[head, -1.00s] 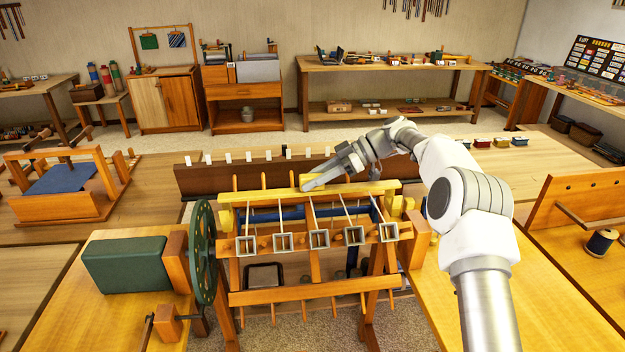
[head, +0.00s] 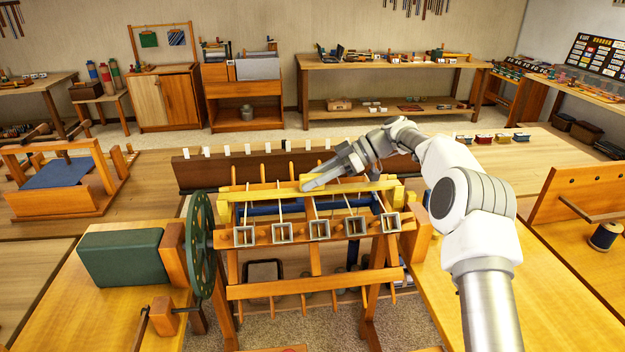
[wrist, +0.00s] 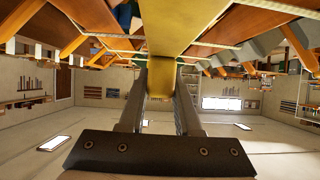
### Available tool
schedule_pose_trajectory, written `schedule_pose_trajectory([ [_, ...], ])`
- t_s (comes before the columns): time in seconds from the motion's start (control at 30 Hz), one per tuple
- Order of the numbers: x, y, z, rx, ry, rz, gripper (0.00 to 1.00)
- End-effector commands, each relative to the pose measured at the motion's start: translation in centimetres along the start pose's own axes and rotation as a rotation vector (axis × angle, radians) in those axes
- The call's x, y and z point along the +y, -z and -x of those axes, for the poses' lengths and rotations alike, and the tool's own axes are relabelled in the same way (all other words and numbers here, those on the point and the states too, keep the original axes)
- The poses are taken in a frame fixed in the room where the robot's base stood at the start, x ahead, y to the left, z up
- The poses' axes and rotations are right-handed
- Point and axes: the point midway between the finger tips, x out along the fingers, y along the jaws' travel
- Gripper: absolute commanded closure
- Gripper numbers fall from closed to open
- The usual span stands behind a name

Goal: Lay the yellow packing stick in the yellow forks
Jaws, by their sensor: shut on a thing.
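The yellow packing stick (head: 372,184) is a long, square-edged bar, held roughly level across the top of the wooden loom frame. My gripper (head: 308,186) is shut on it above the middle of the loom. In the wrist view the stick (wrist: 163,78) sits between both fingers and widens toward the top edge. The yellow forks show as blocks at the two ends of the loom top, the left one (head: 226,213) and the right one (head: 396,192). I cannot tell whether the stick touches them; my gripper and arm hide part of this area.
A row of square grey frames (head: 318,229) hangs along the loom's front bar. A green wheel (head: 201,245) and a green block (head: 120,257) stand at its left. A dark board with white tags (head: 200,172) stands behind. The right tabletop is mostly clear.

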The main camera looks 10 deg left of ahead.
Motion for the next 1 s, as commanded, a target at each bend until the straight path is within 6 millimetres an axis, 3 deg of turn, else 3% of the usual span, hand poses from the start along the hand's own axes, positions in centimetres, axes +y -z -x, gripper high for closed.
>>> schedule_pose_trajectory([
  [0.47,0.0,-0.1,0.0,0.000,0.000,0.000,1.00],
  [1.0,0.0,-1.4,-0.8,0.000,0.000,0.000,1.00],
])
